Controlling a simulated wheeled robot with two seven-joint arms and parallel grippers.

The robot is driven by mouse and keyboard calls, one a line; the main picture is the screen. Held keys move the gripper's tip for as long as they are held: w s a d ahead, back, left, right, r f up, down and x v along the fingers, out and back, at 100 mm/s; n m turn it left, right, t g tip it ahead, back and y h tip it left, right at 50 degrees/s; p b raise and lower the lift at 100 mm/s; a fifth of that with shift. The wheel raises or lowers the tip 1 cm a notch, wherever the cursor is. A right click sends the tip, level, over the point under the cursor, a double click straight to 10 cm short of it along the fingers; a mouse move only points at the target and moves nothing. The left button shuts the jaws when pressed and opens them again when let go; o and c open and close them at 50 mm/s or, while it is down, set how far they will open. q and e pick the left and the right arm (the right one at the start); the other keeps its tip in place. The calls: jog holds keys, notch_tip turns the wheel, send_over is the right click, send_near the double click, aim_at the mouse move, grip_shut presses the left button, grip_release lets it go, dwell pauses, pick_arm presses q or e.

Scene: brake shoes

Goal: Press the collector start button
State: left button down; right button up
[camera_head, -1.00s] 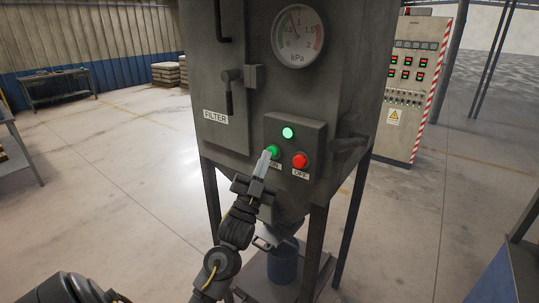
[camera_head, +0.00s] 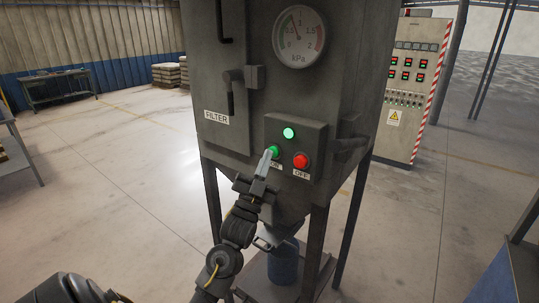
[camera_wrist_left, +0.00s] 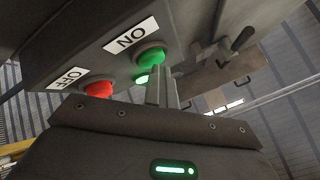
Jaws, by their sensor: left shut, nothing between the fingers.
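The collector (camera_head: 350,60) is a tall grey cabinet on legs with a small control box (camera_head: 310,133). The green ON button (camera_head: 274,149) is on the box's lower left, and it also shows in the left wrist view (camera_wrist_left: 151,55). A red OFF button (camera_head: 301,160) is to its right. A green lamp (camera_head: 288,133) above them is lit. My left gripper (camera_head: 267,156) is shut and empty, its fingertips at the green button, partly covering it. In the left wrist view the fingers (camera_wrist_left: 161,85) overlap the button's edge; whether they touch it I cannot tell. My right gripper is not in view.
A pressure gauge (camera_head: 299,37) and a lever handle (camera_head: 233,90) are on the collector. A blue bucket (camera_head: 284,264) stands beneath it. An electrical cabinet (camera_head: 412,90) stands behind at right. The floor at left is open.

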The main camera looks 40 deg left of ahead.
pick_arm(q)
jog(key=shift+f, duration=0.15)
jog(key=s+p, duration=0.1)
jog(key=s, duration=0.5)
jog(key=shift+d, duration=0.1)
dwell(0.3)
jog(key=shift+w, duration=0.1)
dwell(0.5)
